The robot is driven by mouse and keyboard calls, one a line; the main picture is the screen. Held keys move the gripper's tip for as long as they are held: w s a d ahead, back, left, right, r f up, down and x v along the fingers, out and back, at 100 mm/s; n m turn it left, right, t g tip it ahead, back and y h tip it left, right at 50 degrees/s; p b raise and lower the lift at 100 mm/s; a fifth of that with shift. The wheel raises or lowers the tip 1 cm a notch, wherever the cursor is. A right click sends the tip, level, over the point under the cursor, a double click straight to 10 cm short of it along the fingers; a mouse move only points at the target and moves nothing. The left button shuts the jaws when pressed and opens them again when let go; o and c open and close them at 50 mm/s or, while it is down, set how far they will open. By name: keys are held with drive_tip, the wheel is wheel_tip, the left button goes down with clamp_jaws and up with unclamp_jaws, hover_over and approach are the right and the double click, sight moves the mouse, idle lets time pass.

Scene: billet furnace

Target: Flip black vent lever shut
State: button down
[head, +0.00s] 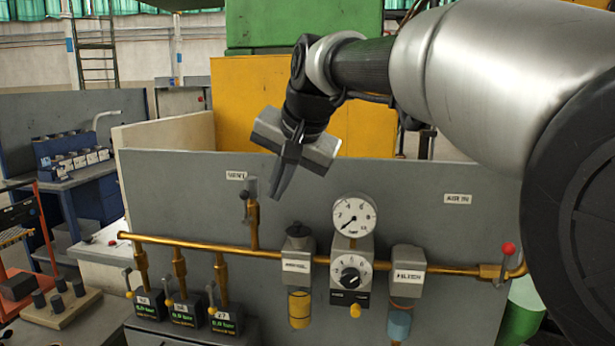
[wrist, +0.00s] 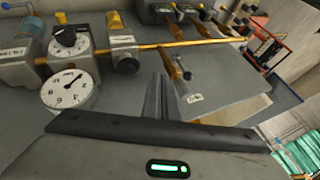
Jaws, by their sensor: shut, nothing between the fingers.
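The black vent lever (head: 244,196) sits on a brass valve at the top of a short vertical pipe, below a white vent label (head: 236,175) on the grey panel. Its exact angle is hard to tell. My gripper (head: 277,192) is shut and empty, fingers pointing down, in front of the panel and to the right of the lever, apart from it in the picture. In the wrist view my closed fingers (wrist: 161,96) show beside the vent valve (wrist: 184,74) and its label (wrist: 194,98); the lever there is small and partly unclear.
A brass pipe (head: 205,245) runs along the panel. A pressure gauge (head: 354,215), a regulator dial (head: 349,276), a lubricator (head: 298,262) and a filter (head: 408,270) stand right of the vent. A red-knobbed lever (head: 508,250) is at far right. Several small valves hang lower left.

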sight(245, 207)
drive_tip(key=w+a+f, duration=0.2)
drive_tip(key=a, duration=0.1)
drive_tip(key=w+a+f, duration=0.1)
drive_tip(key=a, duration=0.1)
drive_tip(key=shift+w+a+f, duration=0.15)
drive_tip(key=shift+w+f, duration=0.15)
drive_tip(key=shift+r+p, duration=0.2)
drive_tip(key=shift+p, duration=0.6)
